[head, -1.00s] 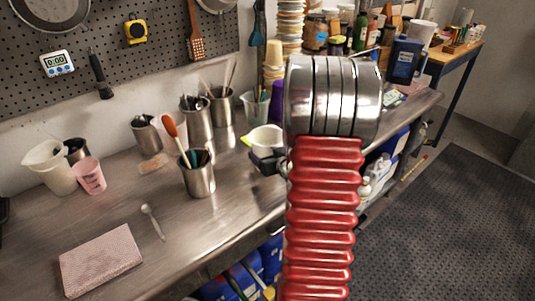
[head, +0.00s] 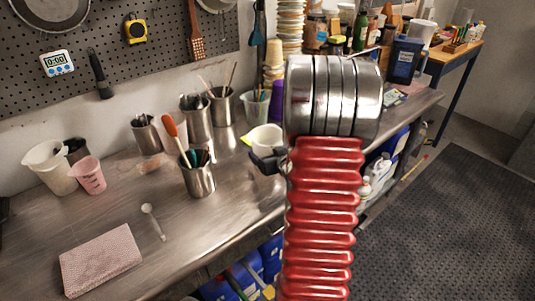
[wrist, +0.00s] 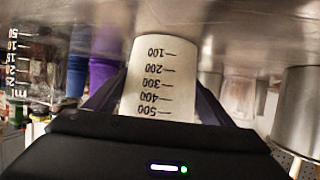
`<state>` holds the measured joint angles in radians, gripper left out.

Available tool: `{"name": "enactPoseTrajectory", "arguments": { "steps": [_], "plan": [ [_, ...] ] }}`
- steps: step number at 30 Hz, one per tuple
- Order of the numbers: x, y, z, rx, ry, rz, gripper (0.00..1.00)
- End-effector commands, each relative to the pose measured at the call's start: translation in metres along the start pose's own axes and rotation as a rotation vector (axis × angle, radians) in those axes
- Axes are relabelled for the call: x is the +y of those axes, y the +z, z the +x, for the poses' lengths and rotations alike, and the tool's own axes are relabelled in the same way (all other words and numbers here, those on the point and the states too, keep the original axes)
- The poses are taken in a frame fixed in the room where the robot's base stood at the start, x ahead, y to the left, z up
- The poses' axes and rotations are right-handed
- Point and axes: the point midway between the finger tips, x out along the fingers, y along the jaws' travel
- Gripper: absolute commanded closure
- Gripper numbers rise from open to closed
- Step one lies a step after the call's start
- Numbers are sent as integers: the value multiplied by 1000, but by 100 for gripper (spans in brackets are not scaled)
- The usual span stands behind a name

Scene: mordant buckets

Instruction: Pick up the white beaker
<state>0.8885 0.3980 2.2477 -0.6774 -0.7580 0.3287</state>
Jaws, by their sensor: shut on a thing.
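In the wrist view, which is upside down, the white beaker (wrist: 160,75) fills the middle, with dark volume marks from 100 to 500. My gripper (head: 268,161) is shut on it, with a dark finger on each side; the gripper (wrist: 158,108) also shows in the wrist view. Its base is close to the bench top; I cannot tell whether it touches.
A steel pot with an orange-handled tool (head: 198,178) stands left of the beaker. Several steel pots with tools and a clear cup (head: 255,107) stand behind. A white jug (head: 48,168) and pink cup (head: 89,175) are far left. A folded cloth (head: 100,260) and spoon (head: 153,222) lie in front.

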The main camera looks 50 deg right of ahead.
Motion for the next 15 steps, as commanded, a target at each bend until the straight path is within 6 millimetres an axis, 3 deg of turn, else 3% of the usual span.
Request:
{"name": "enactPoseTrajectory", "arguments": {
  "steps": [15],
  "plan": [
    [0, -25, -9, 5, 1, -2, 66]
  ]
}}
